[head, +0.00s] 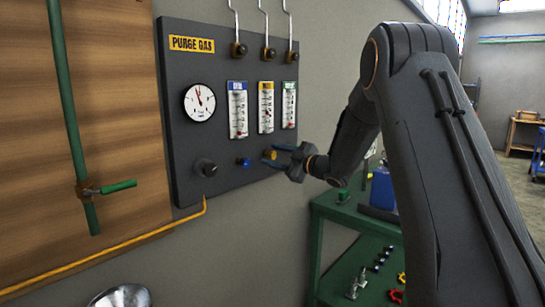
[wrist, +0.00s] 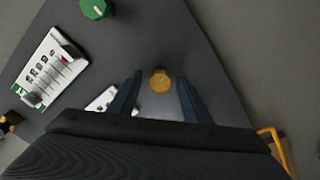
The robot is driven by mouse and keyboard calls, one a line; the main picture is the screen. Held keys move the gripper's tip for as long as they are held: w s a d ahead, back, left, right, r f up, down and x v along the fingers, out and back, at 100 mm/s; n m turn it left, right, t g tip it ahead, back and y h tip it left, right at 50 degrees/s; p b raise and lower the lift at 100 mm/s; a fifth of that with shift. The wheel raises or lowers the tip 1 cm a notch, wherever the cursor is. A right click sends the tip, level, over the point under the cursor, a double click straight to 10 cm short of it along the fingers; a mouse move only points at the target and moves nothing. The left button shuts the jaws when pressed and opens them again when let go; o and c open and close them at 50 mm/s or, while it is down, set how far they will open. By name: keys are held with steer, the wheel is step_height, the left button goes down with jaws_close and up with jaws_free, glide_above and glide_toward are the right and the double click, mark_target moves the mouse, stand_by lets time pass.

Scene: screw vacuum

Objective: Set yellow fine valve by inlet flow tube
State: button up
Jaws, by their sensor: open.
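The yellow valve knob (head: 270,155) is on the lower part of the dark purge gas panel (head: 222,60), below the yellow-topped flow tube (head: 266,107). In the wrist view the yellow knob (wrist: 160,80) sits between the two fingers of my gripper (wrist: 155,92), with gaps on both sides. In the head view my gripper (head: 272,156) is open at the knob. The green-topped flow tube (wrist: 50,68) and green knob (wrist: 95,9) show left in the wrist view. The yellow tube is mostly hidden in the wrist view, so its reading cannot be told there.
A blue knob (head: 243,162) and black knob (head: 206,167) are left of the yellow one. A round gauge (head: 199,103) and blue-topped tube (head: 238,110) are above them. A yellow pipe (head: 110,250) runs below the panel. A green cart (head: 345,212) stands to the right.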

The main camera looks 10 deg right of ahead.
steer(key=b+v, duration=0.1)
steer(key=v, duration=0.6)
steer(key=s+d+f+m+g+h, duration=0.2)
steer(key=s+f+m+g+h, duration=0.4)
steer(key=s+f+m+h, duration=0.75)
steer(key=s+a+f+g+y, duration=0.1)
steer(key=s+a+f+g, duration=0.1)
steer(key=s, duration=0.7)
steer(key=s+a+f+m+g+y, duration=0.1)
steer(key=s+a+f+g, duration=0.1)
steer(key=s, duration=0.8)
steer(key=s+a+f+m+g+y, duration=0.1)
steer(key=s+f+g, duration=0.3)
steer(key=s, duration=0.6)
steer(key=shift+s+a+f, duration=0.2)
steer(key=shift+a, duration=0.4)
steer(key=shift+m, duration=0.25)
